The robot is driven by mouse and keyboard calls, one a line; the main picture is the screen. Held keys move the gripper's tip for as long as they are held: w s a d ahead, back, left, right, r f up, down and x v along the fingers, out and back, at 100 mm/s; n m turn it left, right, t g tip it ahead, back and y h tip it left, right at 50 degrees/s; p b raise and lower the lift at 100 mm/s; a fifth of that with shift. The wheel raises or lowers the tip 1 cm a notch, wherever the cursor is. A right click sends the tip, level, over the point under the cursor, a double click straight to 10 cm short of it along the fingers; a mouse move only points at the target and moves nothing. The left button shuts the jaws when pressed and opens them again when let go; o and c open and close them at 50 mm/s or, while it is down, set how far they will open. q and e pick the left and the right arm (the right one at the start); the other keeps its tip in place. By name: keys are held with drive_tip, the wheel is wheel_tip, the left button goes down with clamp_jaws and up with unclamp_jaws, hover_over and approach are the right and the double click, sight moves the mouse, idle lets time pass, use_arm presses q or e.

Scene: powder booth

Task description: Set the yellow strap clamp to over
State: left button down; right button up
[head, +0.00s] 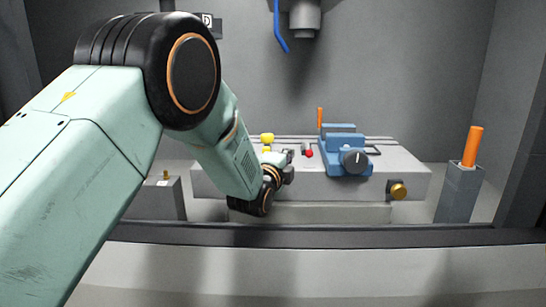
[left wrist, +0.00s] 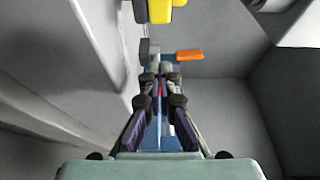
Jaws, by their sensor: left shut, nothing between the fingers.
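The yellow strap clamp (head: 267,138) shows as a small yellow piece above the grey fixture table, left of the blue vise. It also shows in the left wrist view as a yellow block (left wrist: 159,10) at the top edge, partly cut off by the frame. My left gripper (head: 288,166) is shut and empty, just below and to the right of the yellow piece in the head view. Its fingertips (left wrist: 160,80) are together in the left wrist view, apart from the yellow block. My left forearm and wrist hide part of the table's left side. My right gripper is not in view.
The blue vise (head: 345,161) with a black knob stands on the grey table (head: 405,177). A red ball (head: 309,154) is left of it. An orange handle (head: 473,146) stands on a grey post at right. A blue hose (head: 278,28) hangs above.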

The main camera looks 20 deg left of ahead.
sight(267, 149)
use_arm(q)
drive_tip(key=shift+w+a, duration=0.2)
drive_tip(key=shift+w, duration=0.3)
drive_tip(key=shift+s+a, duration=0.35)
drive_tip(key=shift+a, duration=0.55)
drive_tip(key=shift+s+a, duration=0.3)
drive_tip(key=shift+a, duration=0.55)
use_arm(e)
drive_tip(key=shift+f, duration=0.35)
use_arm(q)
drive_tip(key=shift+d, duration=0.1)
drive_tip(key=shift+r, duration=0.1)
drive_tip(key=shift+h, duration=0.3)
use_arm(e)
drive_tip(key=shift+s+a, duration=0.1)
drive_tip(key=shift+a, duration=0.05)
